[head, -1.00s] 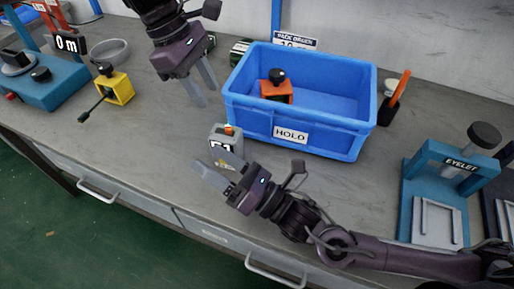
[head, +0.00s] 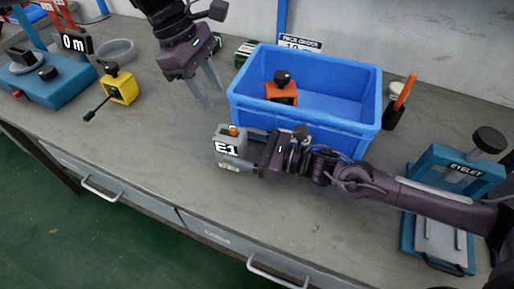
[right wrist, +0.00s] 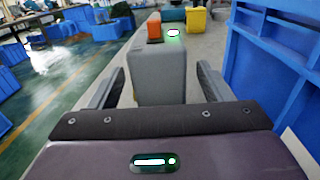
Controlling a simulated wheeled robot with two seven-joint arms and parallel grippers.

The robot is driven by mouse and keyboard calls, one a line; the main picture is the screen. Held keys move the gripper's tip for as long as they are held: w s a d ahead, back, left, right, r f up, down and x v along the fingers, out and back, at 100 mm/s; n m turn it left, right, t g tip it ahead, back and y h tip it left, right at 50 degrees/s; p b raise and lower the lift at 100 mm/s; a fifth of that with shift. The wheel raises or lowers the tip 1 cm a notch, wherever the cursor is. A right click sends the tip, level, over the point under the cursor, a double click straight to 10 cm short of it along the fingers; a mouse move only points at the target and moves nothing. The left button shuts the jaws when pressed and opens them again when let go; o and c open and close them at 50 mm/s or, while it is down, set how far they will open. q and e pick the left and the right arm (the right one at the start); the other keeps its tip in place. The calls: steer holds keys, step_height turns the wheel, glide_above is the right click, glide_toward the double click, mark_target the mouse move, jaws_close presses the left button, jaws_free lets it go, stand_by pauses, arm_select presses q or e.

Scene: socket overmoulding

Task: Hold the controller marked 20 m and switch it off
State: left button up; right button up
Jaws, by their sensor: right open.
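A grey box (head: 229,155) marked E1, with an orange part on top, stands on the bench left of the blue bin. No marking 20 m is legible on it; a sign reading 0 m (head: 75,43) stands at the far left. My right gripper (head: 240,163) is open at the grey box. In the right wrist view the grey box (right wrist: 160,75) stands between the open fingers, with gaps showing on both sides; the orange part (right wrist: 154,28) and a green-lit spot (right wrist: 173,33) are beyond it. My left gripper (head: 206,88) is open and empty above the bench, behind the box.
The blue bin (head: 300,126) holds an orange box (head: 281,95) with a black knob, close to my right gripper. A yellow box (head: 122,90) with a black lever, a grey bowl (head: 116,50) and a blue device (head: 55,88) stand left. A blue EYELET press (head: 455,170) stands right.

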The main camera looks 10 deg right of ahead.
steer(key=shift+x, duration=1.5)
steer(key=shift+s, duration=0.1)
steer(key=shift+c, duration=0.3)
